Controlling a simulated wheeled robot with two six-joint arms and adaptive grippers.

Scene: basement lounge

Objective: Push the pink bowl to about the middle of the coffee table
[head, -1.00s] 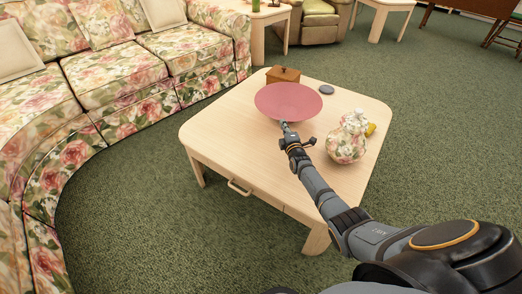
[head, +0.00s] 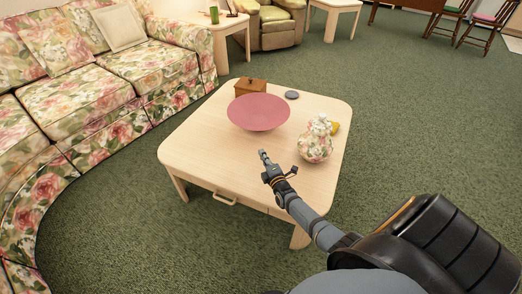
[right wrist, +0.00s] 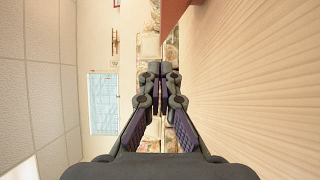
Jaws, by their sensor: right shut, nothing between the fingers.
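The pink bowl (head: 258,113) is wide and shallow and stands upright on the pale wooden coffee table (head: 215,152), somewhat behind its middle in the head view. Its base is hidden under the rim. My right gripper (head: 262,153) is shut and empty over the near part of the table, in front of the bowl and apart from it. In the right wrist view the closed fingers (right wrist: 160,70) point ahead, with the tabletop (right wrist: 250,80) along the right and a reddish piece, probably the bowl (right wrist: 176,12), at the top. My left gripper is not in view.
A wooden box (head: 250,87) stands just behind the bowl. A dark grey disc (head: 292,95) lies at the back. A floral vase (head: 316,146) stands right of my gripper, with a yellow object (head: 335,127) behind it. The table's left and front are clear. A floral sofa (head: 120,85) stands left.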

